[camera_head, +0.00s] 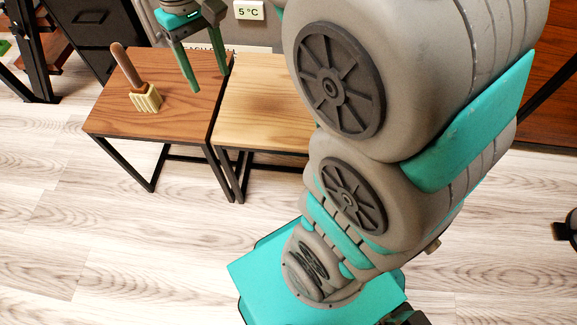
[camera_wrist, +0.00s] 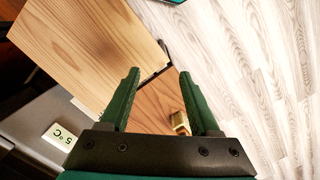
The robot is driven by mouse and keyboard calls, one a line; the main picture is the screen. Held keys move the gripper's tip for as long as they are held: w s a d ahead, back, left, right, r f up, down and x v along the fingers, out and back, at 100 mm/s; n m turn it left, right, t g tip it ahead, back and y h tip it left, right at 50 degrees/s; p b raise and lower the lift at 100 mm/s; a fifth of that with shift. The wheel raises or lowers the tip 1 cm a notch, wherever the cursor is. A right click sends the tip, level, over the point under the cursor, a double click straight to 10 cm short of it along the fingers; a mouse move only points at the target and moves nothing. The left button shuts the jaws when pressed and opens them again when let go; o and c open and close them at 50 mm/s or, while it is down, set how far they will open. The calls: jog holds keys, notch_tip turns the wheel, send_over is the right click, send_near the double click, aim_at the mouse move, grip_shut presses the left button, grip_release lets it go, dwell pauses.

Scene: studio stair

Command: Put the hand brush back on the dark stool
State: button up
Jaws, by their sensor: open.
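The hand brush has a brown handle and a cream bristle block (camera_head: 147,97). It stands bristles down on the left, darker brown stool (camera_head: 185,118), its handle pointing up and to the left in the head view. In the wrist view the brush (camera_wrist: 180,121) is partly hidden behind the right finger, on the dark stool (camera_wrist: 155,103). My gripper (camera_head: 208,82) is open with nothing between its fingers. It hangs above the back right of the dark stool, to the right of the brush and apart from it. The open fingers also show in the wrist view (camera_wrist: 158,74).
A lighter wooden stool (camera_head: 262,117) stands close on the right of the dark one; my arm covers part of it. A dark cabinet (camera_head: 92,30) stands at the back left. The pale floor (camera_head: 60,210) in front is clear.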

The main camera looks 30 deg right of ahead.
jog(key=s+d+f+m, duration=0.1)
jog(key=s+f, duration=0.3)
jog(key=s, duration=0.6)
jog(key=s+d+f+m, duration=0.1)
jog(key=s+d+f, duration=0.2)
jog(key=s, duration=0.7)
notch_tip(320, 180, down, 2)
jog(key=shift+d+f+g, duration=0.15)
jog(key=shift+f+g, duration=0.05)
jog(key=shift+g, duration=0.2)
